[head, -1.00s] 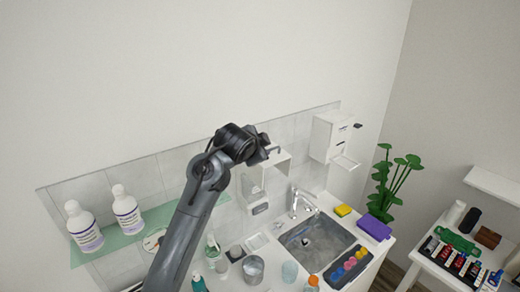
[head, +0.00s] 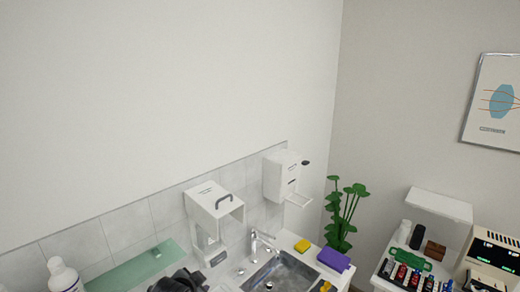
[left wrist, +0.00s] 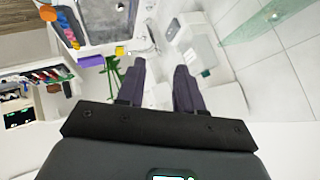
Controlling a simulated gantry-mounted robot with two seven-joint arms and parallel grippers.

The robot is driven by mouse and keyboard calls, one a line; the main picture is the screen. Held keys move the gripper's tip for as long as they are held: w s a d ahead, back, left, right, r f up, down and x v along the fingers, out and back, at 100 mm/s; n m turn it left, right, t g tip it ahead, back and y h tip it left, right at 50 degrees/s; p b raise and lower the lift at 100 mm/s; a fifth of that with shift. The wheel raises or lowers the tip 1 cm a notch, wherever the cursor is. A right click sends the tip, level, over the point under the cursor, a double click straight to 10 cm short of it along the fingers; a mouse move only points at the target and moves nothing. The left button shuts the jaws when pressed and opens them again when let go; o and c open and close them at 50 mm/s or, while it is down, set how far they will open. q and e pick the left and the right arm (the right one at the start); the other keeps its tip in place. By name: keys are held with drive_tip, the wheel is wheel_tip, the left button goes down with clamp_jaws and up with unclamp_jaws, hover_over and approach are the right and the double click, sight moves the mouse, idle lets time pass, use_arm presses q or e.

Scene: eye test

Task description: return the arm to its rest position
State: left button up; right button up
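My left gripper shows in the left wrist view (left wrist: 160,85) with its two dark fingers apart and nothing between them. Behind the fingers lie the sink counter and the white wall units, with a gap I cannot judge. In the head view only a dark part of my arm shows at the bottom edge, left of the sink (head: 282,274). Most of that arm is below the picture. My right gripper is in neither view.
A white dispenser with a dark handle (head: 215,212) and a white wall box (head: 283,176) hang above the counter. A glass shelf (head: 135,268) and a white bottle (head: 64,277) are at left. A plant (head: 346,212) and purple box (head: 334,260) stand right of the sink.

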use_arm(q)
drive_tip(key=s+a+f+n+g+p, duration=0.15)
drive_tip(key=s+f, duration=0.25)
drive_tip(key=s, duration=0.5)
drive_tip(key=s+a+f+n+g+p, duration=0.15)
drive_tip(key=s+f, duration=0.25)
drive_tip(key=s, duration=0.6)
drive_tip(key=s+f+n+g, duration=0.15)
drive_tip(key=s+f, duration=0.25)
drive_tip(key=s, duration=0.5)
drive_tip(key=s+a+r+n+g+p, duration=0.1)
drive_tip(key=s+n, duration=0.1)
drive_tip(key=s, duration=0.9)
drive_tip(key=shift+s+a, duration=0.15)
drive_tip(key=shift+s, duration=0.25)
